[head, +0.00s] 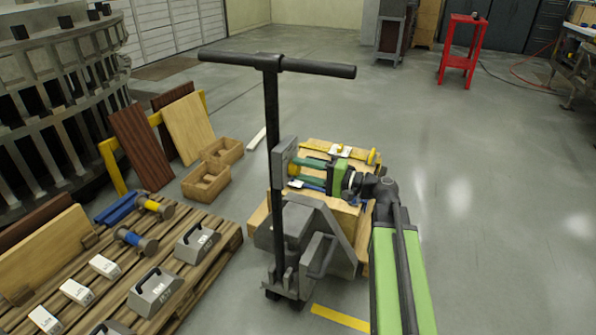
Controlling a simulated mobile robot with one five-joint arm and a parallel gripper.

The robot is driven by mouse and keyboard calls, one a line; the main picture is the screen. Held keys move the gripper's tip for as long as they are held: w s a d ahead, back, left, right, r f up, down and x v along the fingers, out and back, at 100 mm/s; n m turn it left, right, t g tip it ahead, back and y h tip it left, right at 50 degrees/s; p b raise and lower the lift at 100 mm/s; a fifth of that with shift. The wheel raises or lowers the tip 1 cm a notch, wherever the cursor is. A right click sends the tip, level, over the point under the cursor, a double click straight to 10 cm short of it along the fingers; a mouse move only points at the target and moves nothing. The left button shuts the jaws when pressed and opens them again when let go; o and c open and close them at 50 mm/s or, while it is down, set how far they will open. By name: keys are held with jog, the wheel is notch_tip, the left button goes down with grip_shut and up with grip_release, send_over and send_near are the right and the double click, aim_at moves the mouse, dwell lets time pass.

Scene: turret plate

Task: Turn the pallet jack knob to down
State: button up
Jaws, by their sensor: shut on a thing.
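The pallet jack (272,130) stands upright in the middle of the head view, with a black T-handle on top and a grey body below. A grey turret plate (283,153) is fixed to its post. Any marks on the plate are not readable from here.
A loaded wooden pallet (258,218) is behind the jack. Another pallet (216,228) at the left holds grey weights, white boxes and hammers. Wooden boxes (206,183) and leaning boards (140,145) stand beyond it. A red stool (460,52) is far back. The floor at right is clear.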

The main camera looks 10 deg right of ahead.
jog(key=shift+d+m, duration=0.15)
jog(key=shift+m, duration=0.85)
jog(key=o, duration=1.4)
jog(key=shift+c, duration=0.2)
jog(key=v, duration=1.7)
jog(key=shift+s, duration=0.25)
